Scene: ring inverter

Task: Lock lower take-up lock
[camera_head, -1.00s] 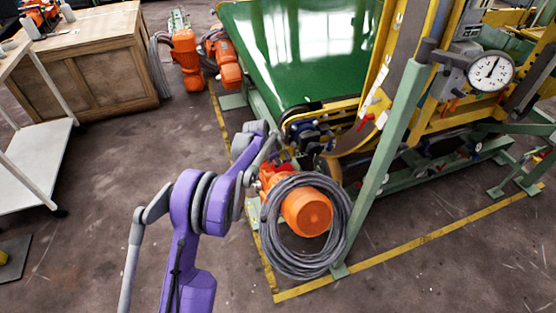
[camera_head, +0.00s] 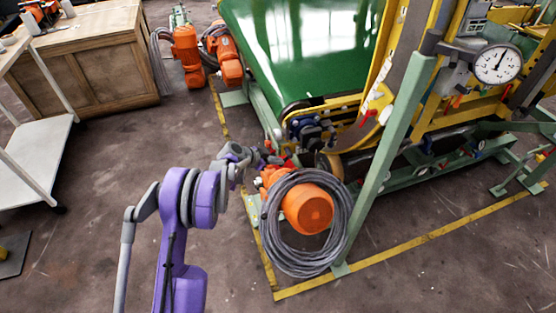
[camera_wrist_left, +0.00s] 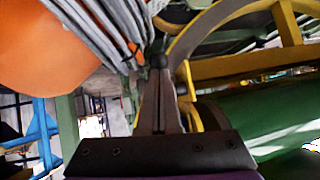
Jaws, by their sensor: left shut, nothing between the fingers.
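My left gripper (camera_head: 277,159) reaches in beside the machine's near lower corner, just above the orange motor (camera_head: 307,209) with its grey cable coil (camera_head: 342,232). Its fingers (camera_wrist_left: 160,66) are shut and empty in the left wrist view, pointing between the cable strands and a curved yellow rim (camera_wrist_left: 190,85). A small red part (camera_head: 290,164) shows right by the fingertips in the head view; I cannot tell whether it is the lower take-up lock or whether they touch. Dark blue-black fittings (camera_head: 310,130) sit just above. My right gripper is not in view.
A green belt (camera_head: 300,50) and yellow frame rise behind. A slanted green post (camera_head: 390,165) and a dial gauge (camera_head: 497,64) stand to the right. A wooden cabinet (camera_head: 88,65) and white cart (camera_head: 35,160) stand left. The floor between is clear.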

